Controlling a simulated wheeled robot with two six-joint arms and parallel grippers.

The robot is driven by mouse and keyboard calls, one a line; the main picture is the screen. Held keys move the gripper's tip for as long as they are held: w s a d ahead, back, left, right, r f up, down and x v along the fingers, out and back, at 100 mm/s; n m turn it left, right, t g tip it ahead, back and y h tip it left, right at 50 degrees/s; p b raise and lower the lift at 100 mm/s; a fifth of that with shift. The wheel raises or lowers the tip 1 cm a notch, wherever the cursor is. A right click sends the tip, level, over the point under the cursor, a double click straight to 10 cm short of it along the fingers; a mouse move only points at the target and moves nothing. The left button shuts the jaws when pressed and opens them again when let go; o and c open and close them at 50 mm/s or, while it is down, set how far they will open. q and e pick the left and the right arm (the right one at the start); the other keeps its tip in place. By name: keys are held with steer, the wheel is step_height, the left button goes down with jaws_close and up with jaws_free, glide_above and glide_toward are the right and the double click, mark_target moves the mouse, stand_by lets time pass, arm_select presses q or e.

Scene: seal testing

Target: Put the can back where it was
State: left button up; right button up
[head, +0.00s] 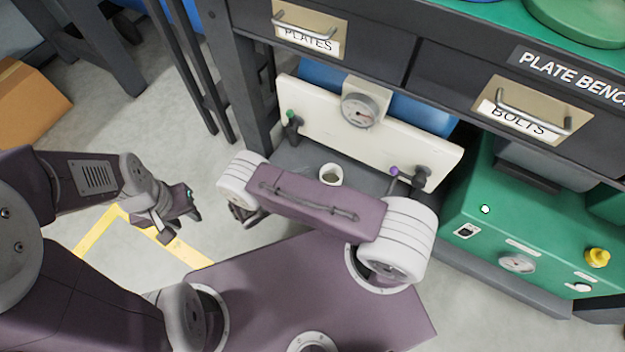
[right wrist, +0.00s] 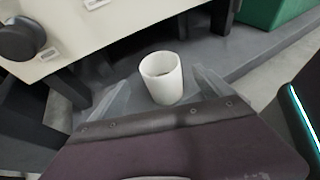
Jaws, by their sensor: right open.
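A small white can (head: 331,174), open at the top, stands upright on the grey lower shelf under the bench. In the right wrist view the can (right wrist: 162,78) stands between the two spread fingers of my right gripper (right wrist: 160,95), which is open; whether a finger touches it I cannot tell. In the head view my right arm hides the right gripper and the can's lower part. My left gripper (head: 185,208) is at the left, above the floor and away from the can; its jaws are too small and dark to read.
A cream panel (head: 400,149) with a gauge (head: 358,110) and knobs stands just behind the can. A green machine (head: 540,225) is at the right. Drawers marked PLATES (head: 308,38) and BOLTS (head: 517,118) overhang the shelf. A cardboard box (head: 30,102) sits at the far left.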

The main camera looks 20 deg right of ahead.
steer(key=s+r+m+g+y, duration=0.1)
steer(key=s+r+m+y, duration=0.2)
steer(key=r+m, duration=0.4)
steer(key=s+d+r+m+g+y, duration=0.1)
steer(key=s+r+m+y, duration=0.2)
steer(key=r+m+y, duration=0.2)
steer(key=s+r+m+g+y, duration=0.1)
steer(key=s+r+m+y, duration=0.2)
steer(key=r+m, duration=0.7)
steer(key=shift+d+r+y, duration=0.35)
steer(key=shift+y, duration=0.65)
